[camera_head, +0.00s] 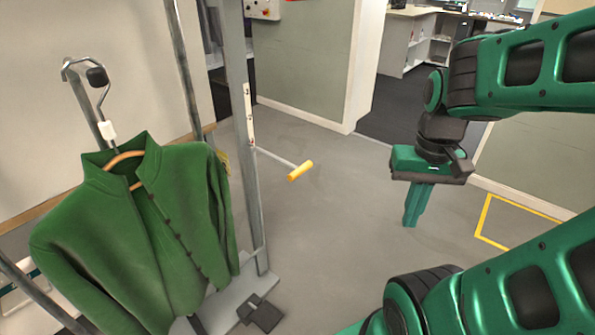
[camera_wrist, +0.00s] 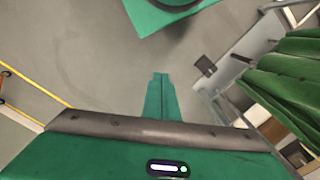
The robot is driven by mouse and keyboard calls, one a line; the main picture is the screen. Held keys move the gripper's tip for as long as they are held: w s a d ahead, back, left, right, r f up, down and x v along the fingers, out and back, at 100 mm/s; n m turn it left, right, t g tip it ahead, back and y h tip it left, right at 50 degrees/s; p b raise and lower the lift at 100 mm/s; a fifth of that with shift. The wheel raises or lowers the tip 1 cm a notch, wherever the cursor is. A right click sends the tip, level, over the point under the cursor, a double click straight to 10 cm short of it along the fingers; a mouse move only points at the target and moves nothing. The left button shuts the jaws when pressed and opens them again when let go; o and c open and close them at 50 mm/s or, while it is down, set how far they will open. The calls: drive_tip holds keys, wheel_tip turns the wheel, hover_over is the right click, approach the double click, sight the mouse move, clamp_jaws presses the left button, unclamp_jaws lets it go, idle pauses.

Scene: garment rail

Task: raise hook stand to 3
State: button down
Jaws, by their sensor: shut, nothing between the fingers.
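The hook stand is a grey metal frame whose upright post (camera_head: 238,130) carries a white strip with red marks (camera_head: 249,115); its figures are too small to read. A thin rod with a yellow grip (camera_head: 300,171) sticks out to the right of the post. A hook (camera_head: 98,78) at the left bears a green jacket (camera_head: 140,235) on a wooden hanger (camera_head: 122,160). The jacket also shows in the wrist view (camera_wrist: 285,85). My gripper (camera_head: 410,222) is shut and empty, pointing down, well right of the yellow grip and apart from it. Its closed fingers show in the wrist view (camera_wrist: 160,78).
A dark pedal-like block (camera_head: 260,313) lies at the foot of the stand, also in the wrist view (camera_wrist: 205,66). Yellow floor tape (camera_head: 484,215) marks an area at the right. A wall corner (camera_head: 352,110) stands behind. The grey floor between stand and gripper is clear.

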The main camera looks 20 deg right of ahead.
drive_tip(key=w+a+f+m+t+y, duration=0.1)
drive_tip(key=w+a+f+m+y, duration=0.25)
drive_tip(key=f, duration=0.55)
drive_tip(key=w+a+f+m+y, duration=0.1)
drive_tip(key=w+a+f+y, duration=0.1)
drive_tip(key=w+f+y, duration=0.45)
drive_tip(key=w+a+f+m+t+y, duration=0.1)
drive_tip(key=w+a+f+m+y, duration=0.3)
drive_tip(key=f, duration=0.6)
drive_tip(key=w+d+m+t+y, duration=0.1)
drive_tip(key=w+m+t, duration=0.4)
drive_tip(key=w+t, duration=0.3)
drive_tip(key=w+d+r+m+t+h, duration=0.3)
drive_tip(key=w+d+m+t+h, duration=0.2)
drive_tip(key=d+m+t, duration=0.5)
drive_tip(key=w+a+r+t, duration=0.1)
drive_tip(key=w+a+r, duration=0.3)
drive_tip(key=w+r, duration=0.3)
drive_tip(key=shift+w+a+r+m, duration=0.35)
drive_tip(key=shift+w+m, duration=0.05)
drive_tip(key=shift+m, duration=0.05)
